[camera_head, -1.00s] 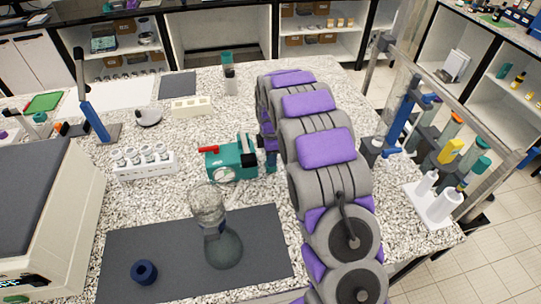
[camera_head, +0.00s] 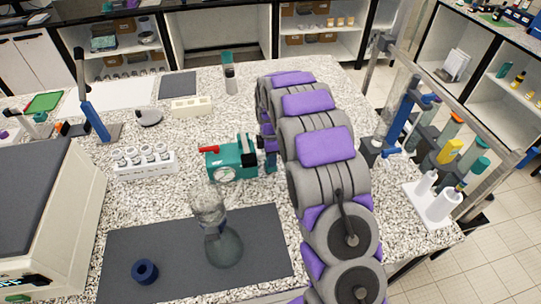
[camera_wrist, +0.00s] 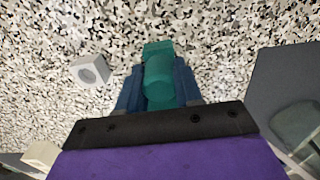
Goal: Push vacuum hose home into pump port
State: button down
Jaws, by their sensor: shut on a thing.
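The teal pump (camera_head: 226,161), with a red handle and a round gauge, stands on the speckled counter just left of my gripper (camera_head: 269,147) in the head view. In the wrist view my gripper (camera_wrist: 160,88) has its blue fingers closed on both sides of a teal cylindrical piece (camera_wrist: 160,77) with a blockier far end. I cannot tell for sure whether this piece is the hose end or a pump part. No separate hose length shows. The pump port and its contact with the held piece are hidden by my arm and gripper.
A glass flask (camera_head: 209,205) stands on the dark mat (camera_head: 130,240), with a blue ring (camera_head: 145,271) nearby. A white vial rack (camera_head: 145,165) is left of the pump. A small white block with a round recess (camera_wrist: 90,71) lies near the held piece in the wrist view.

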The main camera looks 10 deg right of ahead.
jog(key=shift+f, duration=0.1)
jog(key=c, duration=0.7)
grip_release()
jog(key=shift+r+p, duration=1.35)
jog(key=shift+r, duration=7.25)
